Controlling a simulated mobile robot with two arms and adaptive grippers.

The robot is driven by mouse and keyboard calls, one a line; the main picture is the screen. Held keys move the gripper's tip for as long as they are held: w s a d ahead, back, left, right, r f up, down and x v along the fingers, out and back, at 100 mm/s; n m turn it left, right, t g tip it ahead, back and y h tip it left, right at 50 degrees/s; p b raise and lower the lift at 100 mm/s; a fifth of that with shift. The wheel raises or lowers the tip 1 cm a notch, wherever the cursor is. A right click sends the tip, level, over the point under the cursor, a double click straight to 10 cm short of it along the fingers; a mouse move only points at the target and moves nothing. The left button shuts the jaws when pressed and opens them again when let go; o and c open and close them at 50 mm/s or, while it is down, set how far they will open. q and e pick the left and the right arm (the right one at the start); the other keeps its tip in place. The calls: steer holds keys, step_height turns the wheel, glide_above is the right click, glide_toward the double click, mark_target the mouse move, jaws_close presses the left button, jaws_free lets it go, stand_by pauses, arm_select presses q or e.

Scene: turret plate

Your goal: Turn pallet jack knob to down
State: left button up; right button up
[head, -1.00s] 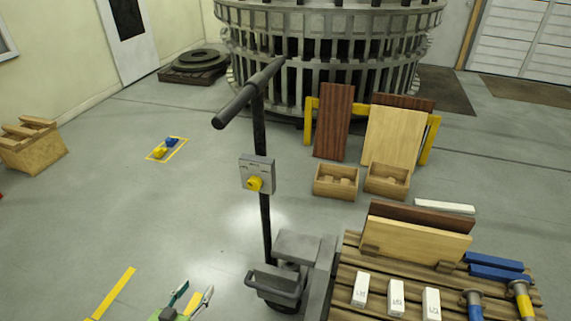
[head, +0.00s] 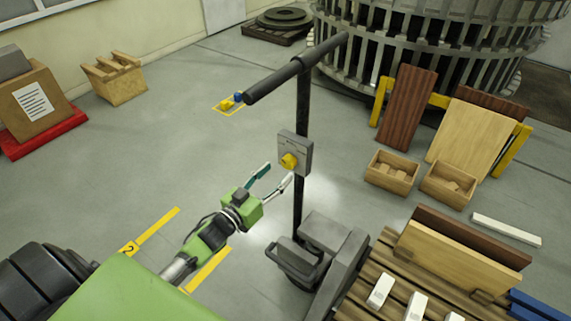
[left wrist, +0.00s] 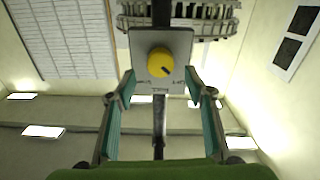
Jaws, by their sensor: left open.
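The yellow knob (head: 289,161) sits on a grey control plate (head: 303,150) fixed to the black upright handle post of the pallet jack (head: 318,248). In the left wrist view the knob (left wrist: 160,62) is round with a dark mark towards its lower right, and it lies between and beyond the fingers. The plate's lettering is too small to read in the head view. My left gripper (head: 279,180) is open and empty, below and left of the knob and apart from it. In the left wrist view its fingers (left wrist: 160,110) are spread wide. My right gripper is not in view.
The handle's crossbar (head: 297,68) runs above the plate. A loaded wooden pallet (head: 350,292) stands at lower right. Wooden boxes (head: 392,172) and leaning boards (head: 407,103) are behind it. The floor left of the post is mostly clear.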

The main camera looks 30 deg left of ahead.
mark_target(286, 164)
arm_select(q)
steer(key=w, duration=0.5)
steer(key=shift+d, duration=0.35)
steer(key=c, duration=1.1)
